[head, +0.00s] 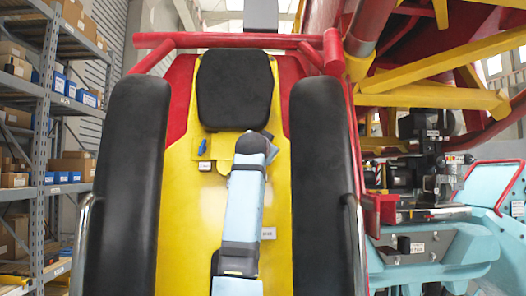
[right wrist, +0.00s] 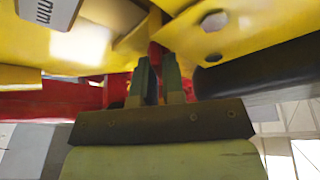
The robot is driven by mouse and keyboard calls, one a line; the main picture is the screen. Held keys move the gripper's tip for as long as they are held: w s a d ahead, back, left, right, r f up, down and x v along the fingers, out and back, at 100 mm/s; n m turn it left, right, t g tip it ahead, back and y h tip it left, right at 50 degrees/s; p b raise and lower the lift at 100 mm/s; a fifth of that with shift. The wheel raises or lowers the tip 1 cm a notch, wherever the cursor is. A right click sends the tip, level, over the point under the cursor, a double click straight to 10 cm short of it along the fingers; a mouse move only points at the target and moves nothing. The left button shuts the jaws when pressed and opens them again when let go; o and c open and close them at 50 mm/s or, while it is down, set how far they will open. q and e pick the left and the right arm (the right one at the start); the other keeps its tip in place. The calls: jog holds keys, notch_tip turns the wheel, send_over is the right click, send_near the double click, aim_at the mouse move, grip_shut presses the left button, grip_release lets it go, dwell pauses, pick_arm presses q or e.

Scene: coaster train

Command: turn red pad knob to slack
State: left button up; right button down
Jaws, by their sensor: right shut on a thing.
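In the right wrist view my right gripper (right wrist: 158,68) has its two dark fingers close together, shut on a small red part, the red pad knob (right wrist: 155,50). Only a bit of the red shows between and above the fingertips, so its turn position cannot be read. In the head view my light blue right arm (head: 243,205) reaches up the middle of the yellow seat back (head: 186,225). Its dark wrist end is below the black headrest (head: 235,90) and hides the gripper and the knob there. My left gripper is in neither view.
Long black pads (head: 137,180) and (head: 321,185) flank the seat back. A blue knob (head: 202,146) sits left of my wrist above a small label. A red bar (head: 230,41) crosses above. Shelves (head: 45,130) stand left; yellow and light blue machinery (head: 440,250) stands right.

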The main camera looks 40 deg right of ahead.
jog(key=shift+n+t, duration=0.3)
jog(key=shift+n, duration=0.4)
jog(key=shift+n+y, duration=0.3)
jog(key=shift+n, duration=0.2)
jog(key=shift+t, duration=0.3)
jog(key=c, duration=1.2)
grip_release()
jog(key=shift+s, duration=0.1)
